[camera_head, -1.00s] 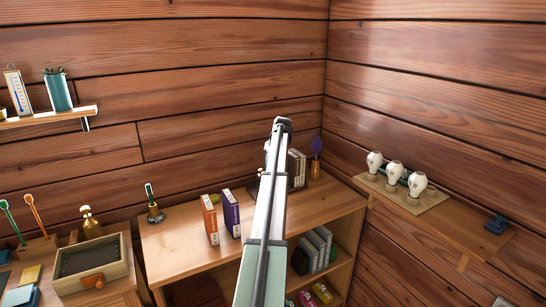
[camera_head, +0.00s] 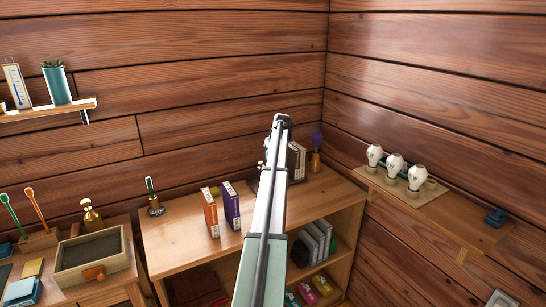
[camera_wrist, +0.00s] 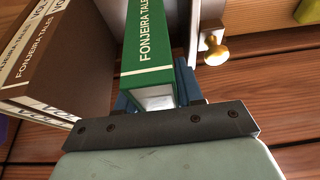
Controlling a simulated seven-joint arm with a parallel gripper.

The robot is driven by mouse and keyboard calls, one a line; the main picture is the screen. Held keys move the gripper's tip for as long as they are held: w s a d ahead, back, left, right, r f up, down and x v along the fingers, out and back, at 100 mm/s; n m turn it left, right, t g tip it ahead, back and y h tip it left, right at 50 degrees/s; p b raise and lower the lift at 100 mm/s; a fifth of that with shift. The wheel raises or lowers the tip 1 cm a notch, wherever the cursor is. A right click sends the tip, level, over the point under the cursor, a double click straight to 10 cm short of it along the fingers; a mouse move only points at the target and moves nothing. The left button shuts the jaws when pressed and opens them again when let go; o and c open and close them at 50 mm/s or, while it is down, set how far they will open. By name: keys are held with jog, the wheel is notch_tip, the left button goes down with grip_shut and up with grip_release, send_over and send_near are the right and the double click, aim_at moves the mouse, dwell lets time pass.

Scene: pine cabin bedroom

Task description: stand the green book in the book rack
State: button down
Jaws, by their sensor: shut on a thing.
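The green book (camera_wrist: 149,48) is upright between my gripper's (camera_wrist: 156,92) blue fingers in the wrist view, its white-lettered spine facing the camera. My gripper is shut on it. Two brown-and-white volumes (camera_wrist: 50,55) stand to its left, with a gap between. A pale upright edge (camera_wrist: 207,22), seemingly part of the book rack, is close on its right. In the head view my arm hides the green book and most of the rack; books (camera_head: 298,163) show just right of the arm. I cannot tell whether the green book's foot touches the rack.
A brass knob (camera_wrist: 215,51) is right of the green book. A purple-topped brass item (camera_head: 315,158) stands behind on the right.

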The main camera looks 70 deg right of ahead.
jog(key=shift+f, duration=0.3)
jog(key=c, duration=0.6)
grip_release()
jog(key=shift+c, duration=0.2)
jog(key=v, duration=1.3)
jog(key=shift+s+a+r, duration=0.1)
jog(key=shift+a+r, duration=0.05)
jog(key=shift+r, duration=0.2)
